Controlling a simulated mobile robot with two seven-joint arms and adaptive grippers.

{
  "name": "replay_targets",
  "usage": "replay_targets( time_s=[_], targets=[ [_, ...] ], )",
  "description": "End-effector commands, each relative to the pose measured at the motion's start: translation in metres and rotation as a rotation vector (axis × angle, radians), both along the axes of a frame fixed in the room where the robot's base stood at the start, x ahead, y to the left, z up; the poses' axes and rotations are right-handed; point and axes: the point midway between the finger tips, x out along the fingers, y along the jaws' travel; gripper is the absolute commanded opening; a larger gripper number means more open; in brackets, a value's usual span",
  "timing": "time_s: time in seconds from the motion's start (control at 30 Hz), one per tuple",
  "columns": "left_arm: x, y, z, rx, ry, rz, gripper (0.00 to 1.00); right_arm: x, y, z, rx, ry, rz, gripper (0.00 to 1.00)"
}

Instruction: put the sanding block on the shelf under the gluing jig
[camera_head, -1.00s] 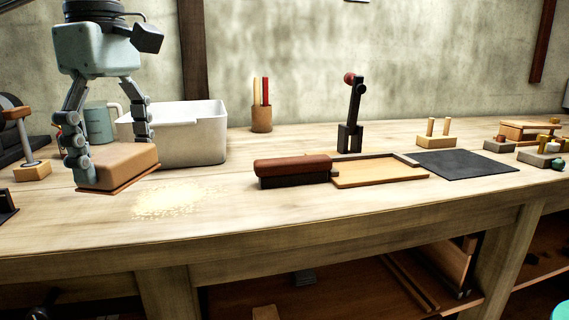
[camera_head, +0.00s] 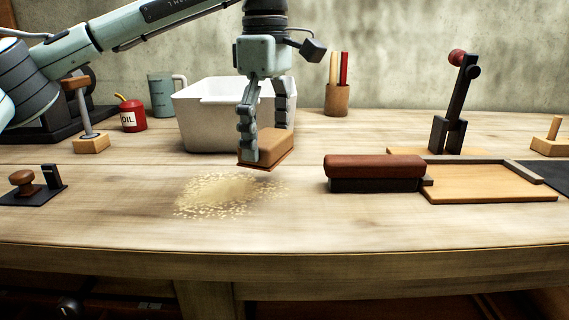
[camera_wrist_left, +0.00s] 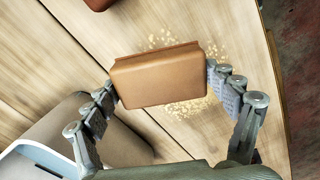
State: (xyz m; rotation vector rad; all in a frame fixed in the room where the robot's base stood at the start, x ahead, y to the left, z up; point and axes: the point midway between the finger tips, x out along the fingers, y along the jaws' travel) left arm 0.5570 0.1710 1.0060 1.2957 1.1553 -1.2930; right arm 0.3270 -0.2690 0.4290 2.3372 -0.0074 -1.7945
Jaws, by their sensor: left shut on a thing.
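The sanding block (camera_head: 268,146), a tan block with a thin reddish-brown underside, hangs a little above the bench. My left gripper (camera_head: 264,130) is shut on it, in front of the white bin. In the left wrist view the block (camera_wrist_left: 160,78) sits between the two fingers (camera_wrist_left: 163,88), with sawdust beneath it. A wooden board with raised edges (camera_head: 490,190), with a black upright clamp (camera_head: 456,110) behind it, looks like the gluing jig. The shelf space under the bench (camera_head: 380,308) shows only as a dark strip at the bottom. My right gripper is out of view.
A white bin (camera_head: 195,125) stands behind the block. A brush with a red-brown top (camera_head: 374,168) lies right of the block. Sawdust (camera_head: 225,192) covers the bench in front. A pencil holder (camera_head: 337,100), oil can (camera_head: 131,115) and mug (camera_head: 161,95) stand behind. The front bench edge (camera_head: 300,262) is clear.

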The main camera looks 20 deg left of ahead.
Motion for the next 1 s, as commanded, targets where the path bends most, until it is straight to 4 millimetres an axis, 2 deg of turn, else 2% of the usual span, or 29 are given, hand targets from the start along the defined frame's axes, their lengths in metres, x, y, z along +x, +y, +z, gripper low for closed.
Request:
replay_targets(
  time_s=[0.2, 0.33, 0.57, 0.93, 0.97, 1.0],
  targets=[
    [0.019, -0.014, -0.013, -0.001, -0.001, 0.0, 0.54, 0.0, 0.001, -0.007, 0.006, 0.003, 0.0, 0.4],
    [0.02, -0.014, -0.023, 0.001, 0.001, 0.0, 0.54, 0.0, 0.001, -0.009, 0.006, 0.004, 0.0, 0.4],
    [0.019, -0.014, -0.053, -0.001, -0.001, 0.001, 0.54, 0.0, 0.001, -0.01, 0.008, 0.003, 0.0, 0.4],
    [0.019, -0.014, -0.058, -0.001, -0.001, 0.001, 0.54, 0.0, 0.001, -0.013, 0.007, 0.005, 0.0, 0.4],
    [0.019, -0.014, -0.058, -0.001, -0.001, 0.001, 0.87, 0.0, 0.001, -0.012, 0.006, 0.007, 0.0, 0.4],
    [0.019, -0.014, -0.057, -0.001, -0.001, 0.001, 0.92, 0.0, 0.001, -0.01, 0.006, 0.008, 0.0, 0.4]
  ],
)
